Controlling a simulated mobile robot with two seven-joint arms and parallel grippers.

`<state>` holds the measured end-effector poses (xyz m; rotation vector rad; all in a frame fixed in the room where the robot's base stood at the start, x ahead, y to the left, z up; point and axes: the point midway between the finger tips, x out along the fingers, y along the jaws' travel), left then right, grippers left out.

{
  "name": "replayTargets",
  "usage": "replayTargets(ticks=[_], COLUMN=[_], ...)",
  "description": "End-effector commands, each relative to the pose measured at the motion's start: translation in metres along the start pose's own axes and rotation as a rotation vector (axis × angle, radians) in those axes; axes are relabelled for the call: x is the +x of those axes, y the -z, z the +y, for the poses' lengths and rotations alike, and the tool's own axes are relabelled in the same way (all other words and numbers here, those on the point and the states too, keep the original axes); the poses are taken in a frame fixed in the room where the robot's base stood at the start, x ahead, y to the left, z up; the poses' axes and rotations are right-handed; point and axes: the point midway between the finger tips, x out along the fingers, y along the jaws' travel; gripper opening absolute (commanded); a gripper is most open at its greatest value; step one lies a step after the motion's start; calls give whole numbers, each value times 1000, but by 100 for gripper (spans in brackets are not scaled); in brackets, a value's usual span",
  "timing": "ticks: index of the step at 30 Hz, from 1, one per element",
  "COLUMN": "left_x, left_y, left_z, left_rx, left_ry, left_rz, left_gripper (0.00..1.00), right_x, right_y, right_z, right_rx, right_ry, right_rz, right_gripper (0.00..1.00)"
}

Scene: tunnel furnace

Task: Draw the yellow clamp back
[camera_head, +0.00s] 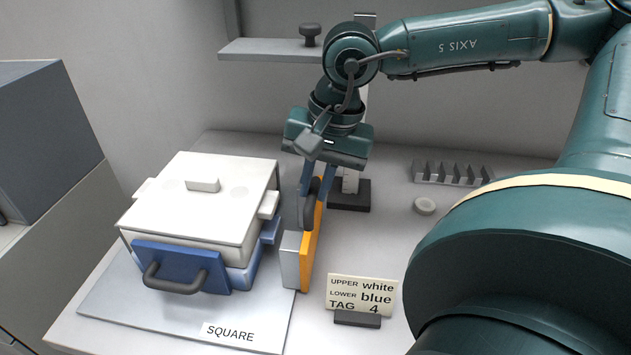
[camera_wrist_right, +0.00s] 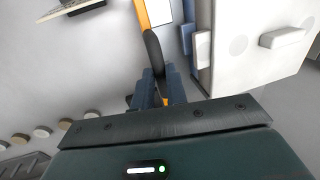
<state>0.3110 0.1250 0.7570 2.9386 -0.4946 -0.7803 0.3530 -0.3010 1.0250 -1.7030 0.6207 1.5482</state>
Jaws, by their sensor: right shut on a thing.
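The yellow clamp (camera_head: 309,245) stands upright to the right of the stacked box, a yellow-orange plate with a silver block on its left face and a dark handle (camera_head: 310,205). The box has a white upper part (camera_head: 205,205) and a blue lower part with a blue front plate (camera_head: 182,265). A narrow gap seems to lie between the clamp and the box. My right gripper (camera_head: 317,182) reaches down from above and is shut on the clamp's handle, which also shows in the wrist view (camera_wrist_right: 152,48). My left gripper is not in view.
The box stands on a grey plate (camera_head: 130,305) labelled SQUARE. A sign (camera_head: 361,293) reading upper white, lower blue, tag 4 stands to the right front. A slotted rack (camera_head: 450,174) and a small disc (camera_head: 424,206) lie at the back right. A shelf (camera_head: 270,50) hangs behind.

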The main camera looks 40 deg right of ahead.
Motion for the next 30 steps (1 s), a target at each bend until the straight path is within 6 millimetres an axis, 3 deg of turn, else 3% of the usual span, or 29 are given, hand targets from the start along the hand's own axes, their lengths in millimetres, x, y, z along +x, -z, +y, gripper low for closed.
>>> replayTargets(ticks=[1,2,10,20,30], left_x=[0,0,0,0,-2], left_y=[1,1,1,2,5], left_z=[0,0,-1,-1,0], left_rx=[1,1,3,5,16], left_ry=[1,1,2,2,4], left_rz=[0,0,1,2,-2], left_gripper=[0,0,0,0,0], right_x=[0,0,0,-7,-76], right_y=[1,1,0,1,1], right_z=[3,3,2,1,0], right_rx=[0,0,0,1,1], right_ry=[-14,-14,-11,-5,-4], right_rz=[3,3,2,3,7], right_gripper=[0,15,36,36,36])
